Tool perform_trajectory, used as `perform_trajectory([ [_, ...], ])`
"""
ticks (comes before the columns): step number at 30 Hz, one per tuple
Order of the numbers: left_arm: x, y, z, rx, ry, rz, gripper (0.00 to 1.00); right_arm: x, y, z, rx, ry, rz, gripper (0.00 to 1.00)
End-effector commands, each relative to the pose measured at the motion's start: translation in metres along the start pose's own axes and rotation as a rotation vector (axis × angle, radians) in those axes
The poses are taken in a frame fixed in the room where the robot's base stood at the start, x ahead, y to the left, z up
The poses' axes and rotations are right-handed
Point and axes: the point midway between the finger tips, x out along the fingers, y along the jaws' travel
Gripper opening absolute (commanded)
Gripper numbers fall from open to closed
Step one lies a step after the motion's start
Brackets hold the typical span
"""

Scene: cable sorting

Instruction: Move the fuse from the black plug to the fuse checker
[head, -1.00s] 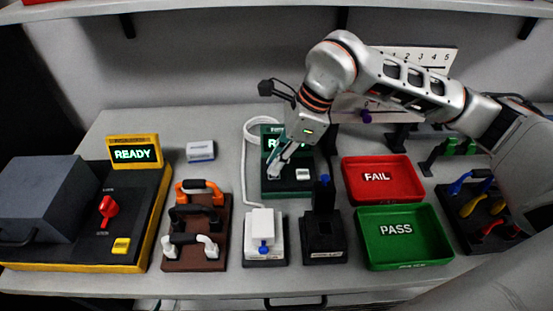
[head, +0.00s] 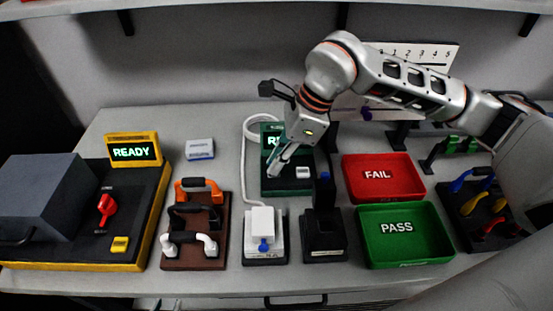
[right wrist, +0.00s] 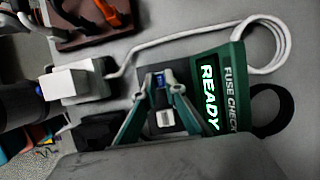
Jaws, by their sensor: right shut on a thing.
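The fuse checker (head: 291,188) is a dark green box with a black top, a white button and a lit READY screen, partly covered by my right arm in the head view. It also shows in the right wrist view (right wrist: 222,62). My right gripper (head: 272,173) is over the checker's left part, fingers pointing down. In the right wrist view, its fingertips (right wrist: 159,78) close around a small blue-looking piece, the fuse, mostly hidden between them. I cannot tell whether it touches the checker. The black plug (head: 324,229) stands in front of the checker. My left gripper is out of view.
A white plug (head: 262,222) stands left of the black one. The red FAIL tray (head: 345,180) and green PASS tray (head: 362,247) are at the right. A brown rack (head: 207,258) with several handles and a yellow-edged READY machine (head: 150,228) are at the left.

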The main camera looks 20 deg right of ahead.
Motion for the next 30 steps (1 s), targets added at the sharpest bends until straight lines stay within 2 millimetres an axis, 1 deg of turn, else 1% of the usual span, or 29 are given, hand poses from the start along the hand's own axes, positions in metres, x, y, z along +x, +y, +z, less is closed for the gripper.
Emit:
perform_trajectory([
  [10,0.0003,0.0001,0.0011,0.0,-0.001,0.0,0.29,0.0011,-0.0001,-0.0006,0.0,0.0,0.0,0.01],
  [12,0.0003,0.0001,0.0011,0.0,-0.001,0.0,0.29,0.0011,-0.0001,-0.0006,0.0,0.0,0.0,0.23],
  [13,0.0003,0.0001,0.0011,0.0,-0.001,0.0,0.29,0.0011,-0.0001,-0.0006,0.0,0.0,0.0,0.3],
  [20,0.0003,0.0001,0.0011,0.0,-0.001,0.0,0.29,0.0012,0.0,-0.0007,0.0,0.001,0.0,0.3],
  [21,0.0003,0.0002,0.0011,0.0,-0.001,0.0,0.29,0.0012,0.0,-0.0007,0.0,0.001,0.0,0.33],
  [23,0.0003,0.0002,0.0011,0.0,-0.001,0.0,0.29,0.0012,0.0,-0.0007,0.0,0.001,0.0,0.47],
  [24,0.0003,0.0002,0.0011,0.0,-0.001,0.0,0.29,0.0012,0.0,-0.0007,0.0,0.001,0.0,0.49],
  [30,0.0003,0.0001,0.0011,0.0,-0.001,0.0,0.29,0.0012,0.0,-0.0007,0.0,0.001,0.0,0.49],
])
